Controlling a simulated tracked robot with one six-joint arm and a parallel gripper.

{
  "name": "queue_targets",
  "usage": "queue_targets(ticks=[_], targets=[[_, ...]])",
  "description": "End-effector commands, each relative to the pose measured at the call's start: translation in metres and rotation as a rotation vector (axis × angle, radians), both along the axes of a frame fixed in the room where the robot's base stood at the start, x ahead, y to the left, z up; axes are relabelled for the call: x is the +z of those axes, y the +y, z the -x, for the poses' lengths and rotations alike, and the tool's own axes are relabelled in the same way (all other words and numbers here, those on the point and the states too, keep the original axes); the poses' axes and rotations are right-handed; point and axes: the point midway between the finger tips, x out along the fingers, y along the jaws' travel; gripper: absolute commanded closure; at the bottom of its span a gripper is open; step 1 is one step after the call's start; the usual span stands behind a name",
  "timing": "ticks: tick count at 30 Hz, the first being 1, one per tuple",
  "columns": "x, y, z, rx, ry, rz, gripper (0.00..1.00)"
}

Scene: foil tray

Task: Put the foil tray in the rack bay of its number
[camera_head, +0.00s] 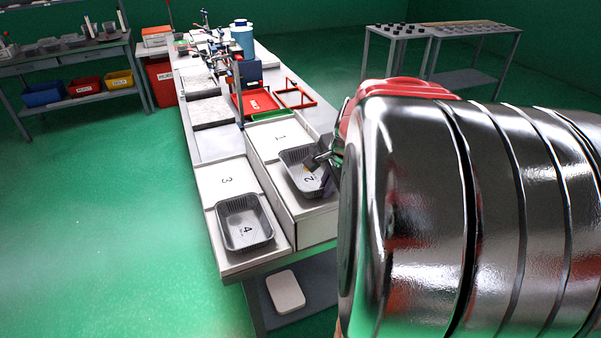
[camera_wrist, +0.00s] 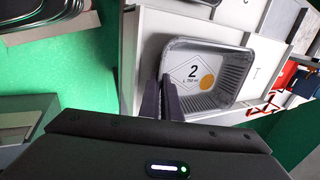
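A grey foil tray (camera_head: 292,158) marked 2 is at the near part of the raised right-hand rack section, beside the bay marked 1 (camera_head: 279,137). In the wrist view the tray (camera_wrist: 236,92) shows its printed 2 and an orange dot. My gripper (camera_head: 322,165) is at the tray's right side in the head view. In the wrist view its two dark fingers (camera_wrist: 161,82) stand close together astride the tray wall and appear shut on it. The tray's underside is hidden, so I cannot tell whether it rests on the bay floor.
The lower left section has an empty bay marked 3 (camera_head: 226,180) and another foil tray (camera_head: 265,217) over the 4. Red frames (camera_head: 295,95) and a red bin (camera_head: 257,102) stand farther back. My arm covers the right. A white block (camera_head: 286,291) lies on the lower shelf.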

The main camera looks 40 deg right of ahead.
Motion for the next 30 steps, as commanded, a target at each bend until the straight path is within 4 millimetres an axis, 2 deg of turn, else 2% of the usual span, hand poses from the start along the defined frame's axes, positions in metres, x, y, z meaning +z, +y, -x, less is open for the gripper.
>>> queue_targets(ticks=[22,30], targets=[[-0.0052,0.0001,0.0001,0.000,0.000,0.000,1.00],[-0.0052,0.0001,0.0000,0.000,0.000,0.000,0.79]])
